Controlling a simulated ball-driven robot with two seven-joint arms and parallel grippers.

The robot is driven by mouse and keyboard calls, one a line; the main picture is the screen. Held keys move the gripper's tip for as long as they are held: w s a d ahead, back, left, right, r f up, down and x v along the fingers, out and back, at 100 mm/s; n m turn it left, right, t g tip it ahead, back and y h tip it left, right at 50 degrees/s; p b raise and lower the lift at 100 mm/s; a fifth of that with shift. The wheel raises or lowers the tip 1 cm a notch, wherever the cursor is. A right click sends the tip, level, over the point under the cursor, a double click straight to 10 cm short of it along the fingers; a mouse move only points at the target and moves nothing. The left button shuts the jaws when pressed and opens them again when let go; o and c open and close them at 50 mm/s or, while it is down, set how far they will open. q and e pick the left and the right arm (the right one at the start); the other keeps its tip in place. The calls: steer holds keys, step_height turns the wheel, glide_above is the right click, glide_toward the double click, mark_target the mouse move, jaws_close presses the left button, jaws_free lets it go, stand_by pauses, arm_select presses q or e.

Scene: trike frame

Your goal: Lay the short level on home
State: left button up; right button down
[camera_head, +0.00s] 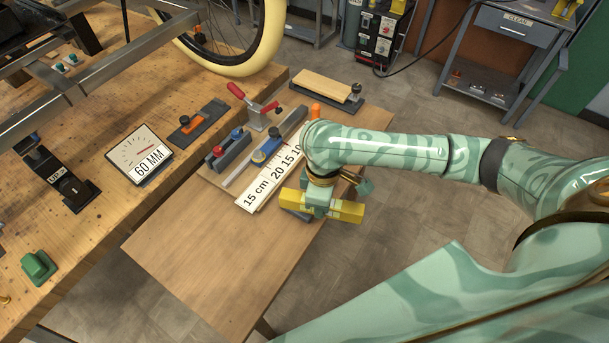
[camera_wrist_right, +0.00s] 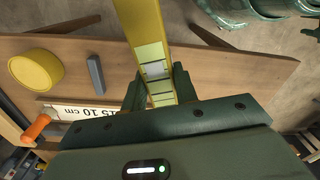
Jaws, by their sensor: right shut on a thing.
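The short level is a yellow bar (camera_head: 346,211) with pale vial windows. My right gripper (camera_head: 319,202) is shut on its middle and holds it near the right edge of the brown side table. In the right wrist view the level (camera_wrist_right: 145,30) runs up between the dark fingers (camera_wrist_right: 157,92). A grey-blue bar (camera_head: 296,214) shows partly beneath the level; a slim grey bar (camera_wrist_right: 96,74) lies on the tabletop in the wrist view. No place marked home can be read. My left gripper is not in view.
The side table (camera_head: 190,255) is clear at its front. Behind the level are a numbered strip (camera_head: 265,185), a grey straightedge with a blue knob (camera_head: 267,151), a red-handled clamp (camera_head: 257,112) and an orange post (camera_head: 316,111). A yellow disc (camera_wrist_right: 36,70) shows in the wrist view.

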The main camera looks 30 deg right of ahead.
steer(key=shift+w+d+f+n, duration=0.35)
steer(key=shift+w+n, duration=1.2)
steer(key=shift+n, duration=0.85)
steer(key=shift+w+d+f+n, duration=0.25)
steer(key=shift+w+f+n, duration=0.25)
steer(key=shift+w+n, duration=1.45)
steer(key=shift+w+d+f+n, duration=0.35)
steer(key=shift+w+n, duration=0.75)
steer(key=shift+n, duration=1.75)
steer(key=shift+f, duration=0.8)
steer(key=shift+f+b, duration=0.3)
steer(key=shift+f, duration=0.35)
steer(key=shift+f, duration=0.6)
steer(key=c, duration=1)
jaws_free()
